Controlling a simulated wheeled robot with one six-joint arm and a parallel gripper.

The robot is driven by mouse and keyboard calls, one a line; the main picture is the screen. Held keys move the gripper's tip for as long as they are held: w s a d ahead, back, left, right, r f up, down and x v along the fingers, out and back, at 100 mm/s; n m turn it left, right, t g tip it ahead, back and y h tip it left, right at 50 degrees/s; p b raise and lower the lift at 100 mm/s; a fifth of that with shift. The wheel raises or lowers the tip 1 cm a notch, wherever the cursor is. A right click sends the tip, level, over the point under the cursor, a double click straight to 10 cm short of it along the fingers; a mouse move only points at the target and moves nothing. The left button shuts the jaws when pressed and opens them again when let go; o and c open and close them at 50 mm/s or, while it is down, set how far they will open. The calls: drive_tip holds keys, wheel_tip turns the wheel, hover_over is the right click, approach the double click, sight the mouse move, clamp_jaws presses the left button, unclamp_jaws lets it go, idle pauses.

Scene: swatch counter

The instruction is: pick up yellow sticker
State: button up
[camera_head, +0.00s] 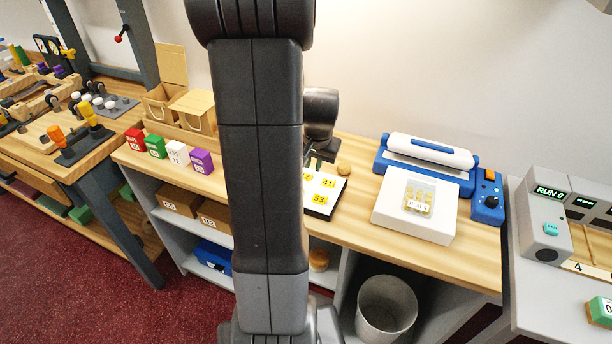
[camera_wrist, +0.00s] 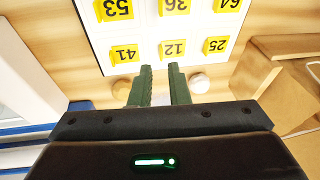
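Several yellow stickers with black numbers lie in rows on a white card (camera_wrist: 152,42). In the wrist view the numbers are upside down: sticker 41 (camera_wrist: 124,54), sticker 12 (camera_wrist: 172,49), sticker 25 (camera_wrist: 216,46), sticker 53 (camera_wrist: 113,9), sticker 36 (camera_wrist: 174,7) and sticker 64 (camera_wrist: 227,5). My gripper (camera_wrist: 160,70) has two green fingers with a gap between them and nothing in it. Its fingertips show just short of sticker 12; their height above the card is unclear. In the head view my arm hides part of the card (camera_head: 334,205).
A white block (camera_head: 405,230) with a labelled packet (camera_head: 418,197) stands right of the card, before a blue-and-white machine (camera_head: 428,152). Small coloured boxes, including a purple one (camera_head: 201,161), stand left. A round wooden knob (camera_head: 344,169) is behind the card. A bin (camera_head: 386,304) stands below.

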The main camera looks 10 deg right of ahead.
drive_tip(key=shift+w+f, duration=0.1)
drive_tip(key=shift+f, duration=0.45)
drive_tip(key=shift+p+x, duration=0.4)
drive_tip(key=shift+x, duration=1.65)
drive_tip(key=shift+w+r, duration=0.1)
drive_tip(key=shift+w, duration=0.1)
clamp_jaws()
